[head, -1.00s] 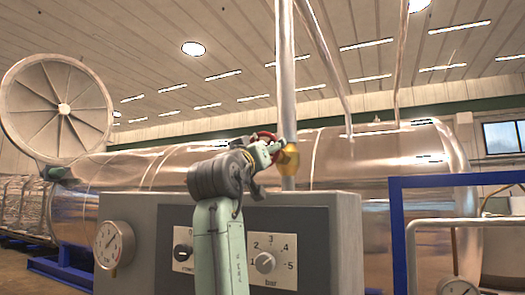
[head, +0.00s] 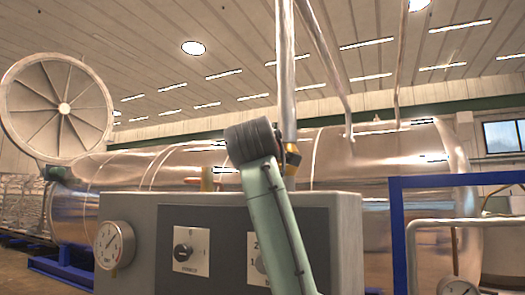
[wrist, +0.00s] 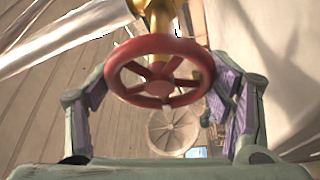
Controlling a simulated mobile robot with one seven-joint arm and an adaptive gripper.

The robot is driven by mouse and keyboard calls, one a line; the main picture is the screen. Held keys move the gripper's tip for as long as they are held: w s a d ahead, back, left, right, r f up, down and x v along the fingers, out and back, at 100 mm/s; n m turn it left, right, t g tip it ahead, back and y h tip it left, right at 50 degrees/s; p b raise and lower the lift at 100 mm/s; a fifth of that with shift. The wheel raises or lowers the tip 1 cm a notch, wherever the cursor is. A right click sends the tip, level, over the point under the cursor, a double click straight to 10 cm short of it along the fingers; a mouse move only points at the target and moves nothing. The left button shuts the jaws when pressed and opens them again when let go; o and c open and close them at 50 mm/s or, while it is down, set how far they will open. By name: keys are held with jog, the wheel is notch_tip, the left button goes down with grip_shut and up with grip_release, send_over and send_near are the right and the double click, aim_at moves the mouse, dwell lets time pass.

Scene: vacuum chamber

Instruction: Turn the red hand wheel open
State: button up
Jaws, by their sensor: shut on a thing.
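The red hand wheel (wrist: 160,88) fills the middle of the wrist view, on a brass valve (wrist: 160,20). Its rim, spokes and hub show. My gripper (wrist: 162,84) has one finger at each side of the wheel and is shut on its rim. In the head view my arm hides the wheel and most of the gripper.
A grey control panel (head: 140,225) with a gauge (head: 114,244) and knobs stands in front, below the valve. The large shiny chamber (head: 340,155) lies behind, with its round door (head: 60,108) at the left. A blue frame (head: 430,181) stands at the right.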

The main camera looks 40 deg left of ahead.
jog(key=n+g, duration=0.1)
jog(key=n, duration=0.2)
jog(key=shift+r+n+h, duration=0.1)
jog(key=shift+n+h, duration=0.2)
jog(key=shift+n+g+h, duration=0.5)
jog(key=shift+n+g, duration=0.2)
jog(key=shift+n, duration=1.1)
jog(key=o, duration=1.1)
jog(key=shift+o, duration=0.2)
jog(key=v, duration=1.2)
